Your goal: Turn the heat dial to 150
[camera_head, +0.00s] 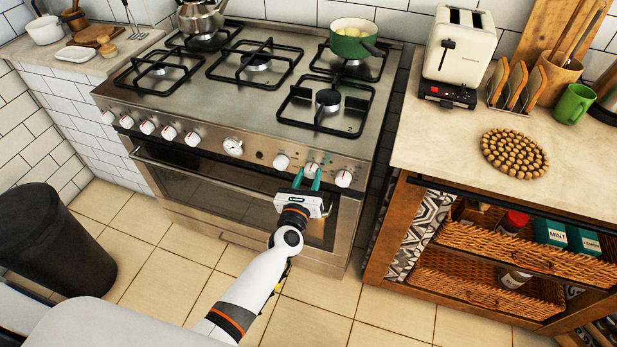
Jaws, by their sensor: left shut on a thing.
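The stove front (260,157) carries a row of white-and-red dials and a round dial with a face like a gauge (232,146) near its middle. My left gripper (307,176), with green fingers, is at the right part of this row. It is shut on one dial (311,168), the second from the right end. One dial (281,161) stands just left of the gripper and another (343,178) just right of it. The markings and the 150 position are too small to read. My right gripper is not in view.
The oven door handle (190,171) runs below the dials, close to my left gripper. A green pot (350,45) and a kettle (200,18) stand on the stove top. A wooden counter (430,140) is to the right, a dark bin (50,240) to the left.

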